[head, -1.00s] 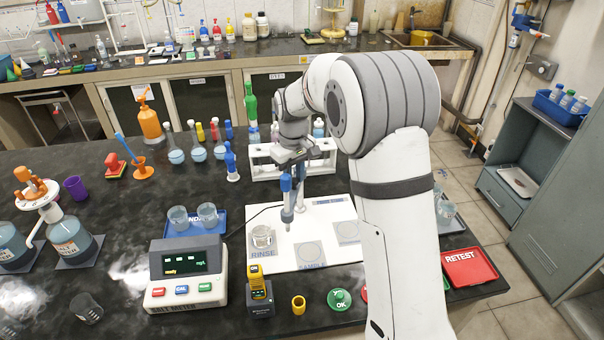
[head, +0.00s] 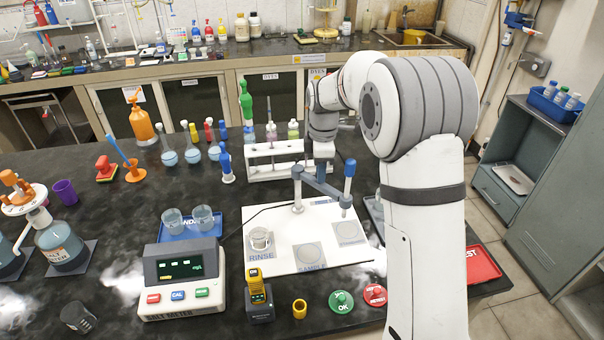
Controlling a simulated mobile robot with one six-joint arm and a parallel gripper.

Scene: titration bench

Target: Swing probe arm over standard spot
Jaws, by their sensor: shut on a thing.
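The probe arm (head: 324,187) is a grey bar on an upright post (head: 298,190) at the back of a white board (head: 285,262), in the head view. A blue-topped probe (head: 348,183) hangs upright from its right end. The sample spot (head: 311,256) is bare.
A white rack (head: 262,172) stands behind.

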